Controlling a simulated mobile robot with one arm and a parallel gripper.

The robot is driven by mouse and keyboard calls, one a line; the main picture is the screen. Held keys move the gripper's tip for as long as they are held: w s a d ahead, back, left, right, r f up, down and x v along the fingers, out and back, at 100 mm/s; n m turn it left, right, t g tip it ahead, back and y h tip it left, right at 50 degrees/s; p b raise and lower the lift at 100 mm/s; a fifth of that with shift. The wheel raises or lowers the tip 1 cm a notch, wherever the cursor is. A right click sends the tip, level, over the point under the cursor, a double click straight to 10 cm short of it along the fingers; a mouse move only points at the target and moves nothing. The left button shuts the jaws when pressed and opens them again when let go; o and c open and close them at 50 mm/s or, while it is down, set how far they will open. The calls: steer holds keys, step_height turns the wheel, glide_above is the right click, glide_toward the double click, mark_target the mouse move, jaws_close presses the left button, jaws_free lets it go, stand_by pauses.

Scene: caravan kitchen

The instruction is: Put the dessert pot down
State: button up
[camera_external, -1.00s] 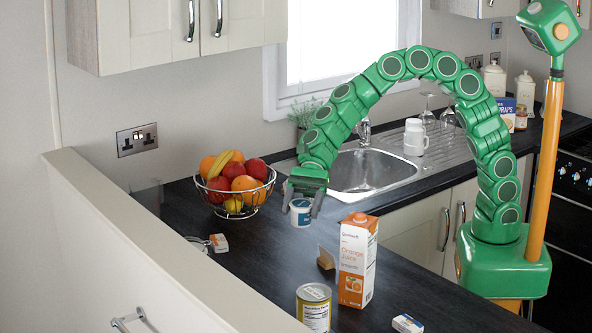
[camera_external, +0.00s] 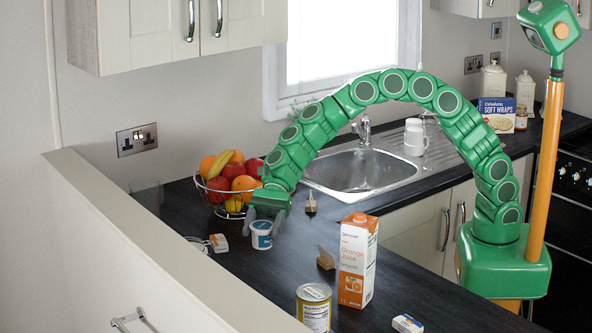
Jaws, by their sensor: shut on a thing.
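The dessert pot (camera_external: 261,236) is a small white tub with a blue label. It is upright at my gripper (camera_external: 264,222), which points down over the dark worktop beside the fruit bowl. My gripper is shut on the pot, with its grey fingers around the upper part. The pot is low, close to the worktop; I cannot tell whether its base touches it.
A wire fruit bowl (camera_external: 232,197) stands just behind and left. An orange juice carton (camera_external: 356,262), a yellow tin (camera_external: 314,305) and a small wooden holder (camera_external: 326,259) stand to the right. A small orange-and-white box (camera_external: 219,243) lies left. The sink (camera_external: 362,172) is behind.

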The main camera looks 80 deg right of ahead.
steer(key=shift+w+a+f, duration=0.3)
steer(key=shift+w+f, duration=0.35)
steer(key=shift+f, duration=0.3)
steer(key=shift+w+a+f, duration=0.35)
steer(key=shift+w+f, duration=0.3)
steer(key=shift+f, duration=0.3)
steer(key=shift+w+a+f, duration=0.3)
steer(key=shift+w+f, duration=0.35)
steer(key=shift+f, duration=1.6)
steer(key=o, duration=0.8)
steer(key=shift+f, duration=0.1)
steer(key=v, duration=1.2)
